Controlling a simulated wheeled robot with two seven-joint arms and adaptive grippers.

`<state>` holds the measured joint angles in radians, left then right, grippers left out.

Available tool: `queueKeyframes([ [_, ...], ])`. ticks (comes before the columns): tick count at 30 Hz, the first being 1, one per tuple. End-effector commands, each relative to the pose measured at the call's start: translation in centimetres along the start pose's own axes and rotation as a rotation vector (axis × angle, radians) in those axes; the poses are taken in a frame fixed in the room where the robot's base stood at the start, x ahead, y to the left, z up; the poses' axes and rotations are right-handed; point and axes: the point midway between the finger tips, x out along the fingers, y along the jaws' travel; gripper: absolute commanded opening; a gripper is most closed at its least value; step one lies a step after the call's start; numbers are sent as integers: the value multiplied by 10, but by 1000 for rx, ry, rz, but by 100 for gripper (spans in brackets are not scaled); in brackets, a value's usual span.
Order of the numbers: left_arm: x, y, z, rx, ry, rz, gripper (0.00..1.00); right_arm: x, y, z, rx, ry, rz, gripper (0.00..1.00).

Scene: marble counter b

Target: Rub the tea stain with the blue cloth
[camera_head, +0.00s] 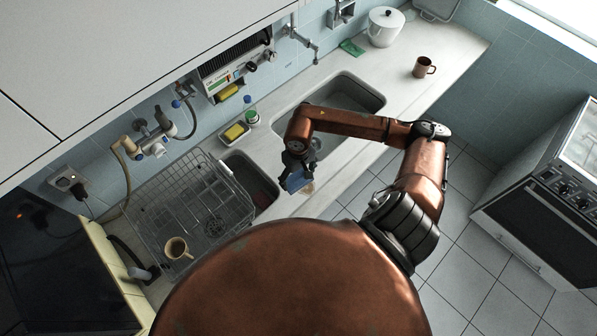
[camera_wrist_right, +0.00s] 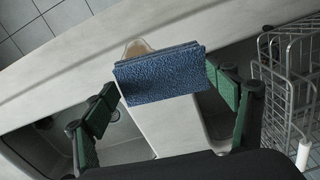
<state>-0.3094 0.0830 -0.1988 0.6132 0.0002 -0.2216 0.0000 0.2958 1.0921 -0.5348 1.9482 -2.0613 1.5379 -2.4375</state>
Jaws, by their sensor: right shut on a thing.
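My right gripper (camera_head: 293,172) is over the counter strip between the two sink basins, shut on the blue cloth (camera_head: 296,182). In the right wrist view the folded cloth (camera_wrist_right: 162,74) spans between the two green-padded fingers (camera_wrist_right: 161,80). The tea stain (camera_wrist_right: 138,48) is a tan patch on the pale counter, just beyond the cloth's far edge; the cloth hides part of it. It also shows as a small tan spot in the head view (camera_head: 308,188). Whether the cloth touches the counter I cannot tell. My left gripper is not in view.
A wire dish rack (camera_head: 190,205) with a beige mug (camera_head: 177,248) stands left of the small basin. The large sink basin (camera_head: 350,95) lies behind my right arm. A yellow sponge (camera_head: 235,132), a white pot (camera_head: 384,27) and a brown mug (camera_head: 423,67) stand farther back.

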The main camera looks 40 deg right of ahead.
Motion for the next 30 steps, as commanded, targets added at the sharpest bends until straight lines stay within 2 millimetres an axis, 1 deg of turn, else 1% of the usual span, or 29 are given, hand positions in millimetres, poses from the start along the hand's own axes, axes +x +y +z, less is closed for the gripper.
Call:
queueKeyframes([
  [3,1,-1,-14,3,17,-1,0,6,1,1,-2,-1,8,60],
  [6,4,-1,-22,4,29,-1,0,14,1,1,-3,-1,6,60],
  [8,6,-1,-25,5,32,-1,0,20,1,1,-3,-2,6,60],
  [15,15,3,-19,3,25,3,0,44,0,1,-4,-1,6,60],
  [18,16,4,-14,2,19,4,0,51,0,1,-5,-2,5,60],
  [22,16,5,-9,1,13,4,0,52,1,0,-5,-1,6,60],
  [30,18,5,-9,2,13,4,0,51,-2,-2,-6,2,4,60],
])
